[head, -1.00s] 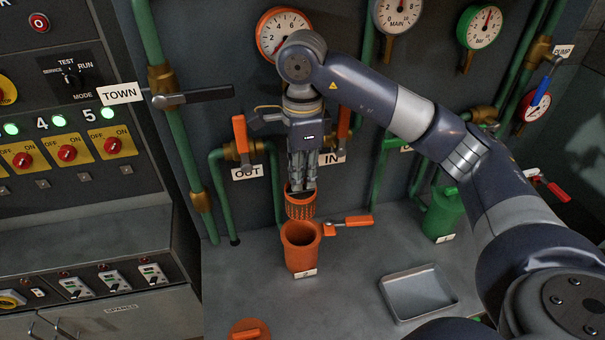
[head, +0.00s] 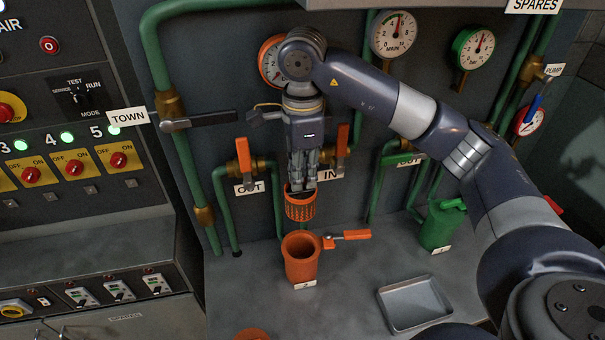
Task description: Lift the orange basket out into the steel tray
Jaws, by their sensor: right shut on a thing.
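The orange basket (head: 300,209), with a perforated wall, hangs upright from my right gripper (head: 301,187). The gripper is shut on its top part; the fingers hide part of the rim. The basket is above and slightly behind the open orange pot (head: 301,262), and a small gap shows between the basket's bottom and the pot's rim. The steel tray (head: 415,303) is shallow and empty and lies on the bench to the right, nearer to me. My left gripper is not in view.
An orange-handled valve (head: 345,236) sticks out right of the pot. A green pot (head: 441,225) stands at the back right. An orange round lid (head: 252,334) shows at the bottom edge. Pipes with orange levers (head: 244,160) rise behind the gripper. Bench between pot and tray is clear.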

